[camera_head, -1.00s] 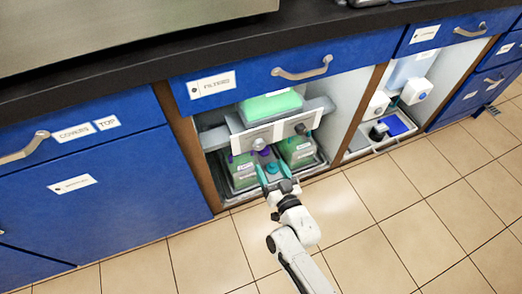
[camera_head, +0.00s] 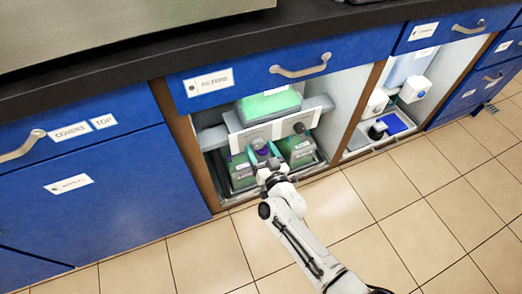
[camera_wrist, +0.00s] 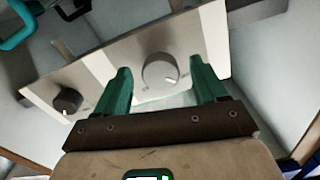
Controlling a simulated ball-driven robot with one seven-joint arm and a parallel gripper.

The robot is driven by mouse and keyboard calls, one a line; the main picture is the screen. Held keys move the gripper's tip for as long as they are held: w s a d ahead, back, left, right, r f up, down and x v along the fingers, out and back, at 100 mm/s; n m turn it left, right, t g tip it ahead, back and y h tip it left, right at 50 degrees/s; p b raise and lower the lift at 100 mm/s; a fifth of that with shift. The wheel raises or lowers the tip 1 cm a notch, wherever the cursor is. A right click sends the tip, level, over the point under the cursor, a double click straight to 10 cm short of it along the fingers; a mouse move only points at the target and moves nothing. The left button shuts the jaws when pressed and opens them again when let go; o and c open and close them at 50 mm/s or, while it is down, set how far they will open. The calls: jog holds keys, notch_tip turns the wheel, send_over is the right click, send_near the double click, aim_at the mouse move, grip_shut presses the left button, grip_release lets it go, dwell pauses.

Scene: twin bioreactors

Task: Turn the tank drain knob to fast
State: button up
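A pale control panel (camera_head: 286,130) is mounted in the open bay under the blue drawer marked FILTERS. It carries a light grey knob (camera_wrist: 160,71) and a dark knob (camera_wrist: 67,100); the dark knob also shows right of my gripper in the head view (camera_head: 299,128). My gripper (camera_head: 265,149) is open, with its teal fingers pointing at the panel. In the wrist view the light knob is between and just beyond the two fingertips, one on each side. I cannot tell whether they touch it. The knob has a small white pointer mark; the panel lettering is too small to read.
A tank with green liquid (camera_head: 268,105) sits above the panel. Bottles with green contents (camera_head: 297,150) stand in a tray below it. A wooden divider (camera_head: 362,110) separates the right bay, which holds white devices (camera_head: 415,89). The tiled floor in front is clear.

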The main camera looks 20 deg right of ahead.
jog(key=c, duration=1)
jog(key=shift+m, duration=0.4)
jog(key=m+b, duration=0.1)
jog(key=m, duration=0.2)
jog(key=shift+a+m, duration=0.1)
jog(key=shift+m, duration=0.2)
jog(key=m+b, duration=0.1)
jog(key=m, duration=0.3)
jog(key=shift+m, duration=0.3)
jog(key=m+b, duration=0.1)
jog(key=m, duration=0.4)
jog(key=shift+r, duration=0.15)
jog(key=shift+m+b, duration=0.3)
jog(key=shift+m, duration=1.6)
